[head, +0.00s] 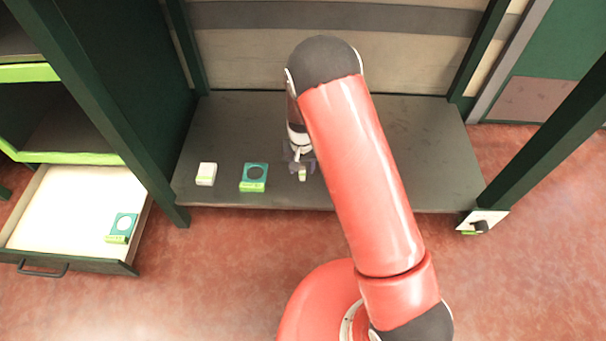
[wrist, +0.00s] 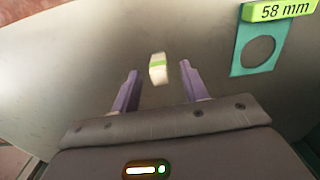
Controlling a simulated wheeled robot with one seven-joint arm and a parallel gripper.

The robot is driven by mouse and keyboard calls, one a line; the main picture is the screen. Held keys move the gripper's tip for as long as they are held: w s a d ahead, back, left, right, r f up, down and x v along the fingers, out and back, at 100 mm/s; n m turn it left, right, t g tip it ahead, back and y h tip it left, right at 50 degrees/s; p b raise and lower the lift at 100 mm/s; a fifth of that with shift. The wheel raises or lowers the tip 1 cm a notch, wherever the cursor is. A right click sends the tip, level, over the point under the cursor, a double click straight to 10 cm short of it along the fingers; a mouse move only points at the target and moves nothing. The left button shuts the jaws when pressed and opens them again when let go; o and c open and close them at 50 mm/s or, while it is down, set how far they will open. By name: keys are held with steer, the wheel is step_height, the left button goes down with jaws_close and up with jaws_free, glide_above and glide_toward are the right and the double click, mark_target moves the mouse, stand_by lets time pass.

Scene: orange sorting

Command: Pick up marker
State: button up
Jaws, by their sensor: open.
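A small white piece with a green band, which looks like the marker (wrist: 157,70), shows in the wrist view just beyond the gap between my fingertips. In the head view the marker (head: 302,174) is at the lower end of my gripper, near the front edge of the dark table. My gripper (head: 300,164) is open, with its two purple-grey fingers apart on either side of the marker in the wrist view. The fingers do not visibly touch it. My red arm covers part of the table behind and to the right.
On the dark table (head: 420,150), a teal plate with a dark round hole (head: 254,173) and a green "58 mm" label stands left of my gripper. A white and green block (head: 206,174) lies farther left. An open drawer (head: 60,210) holds another teal holed piece (head: 123,226). Dark posts flank the table.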

mark_target(302, 169)
step_height(302, 169, down, 4)
steer(key=shift+s+f, duration=0.1)
steer(key=shift+f, duration=0.05)
jaws_close()
steer(key=shift+r, duration=0.2)
